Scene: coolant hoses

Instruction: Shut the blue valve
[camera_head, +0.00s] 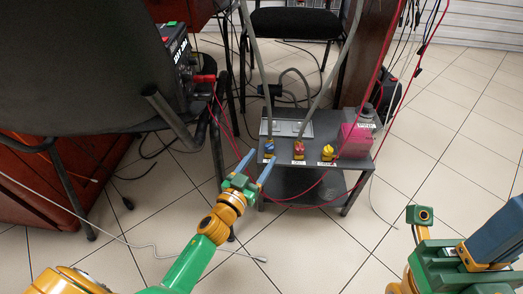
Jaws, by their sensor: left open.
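A pink container (356,138) stands at the table's right end, and a metal tray (286,128) lies behind the valves. Grey hoses rise behind the table. Red cables hang and loop around it. A black chair (82,66) fills the left. Tiled floor at right is mostly clear.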

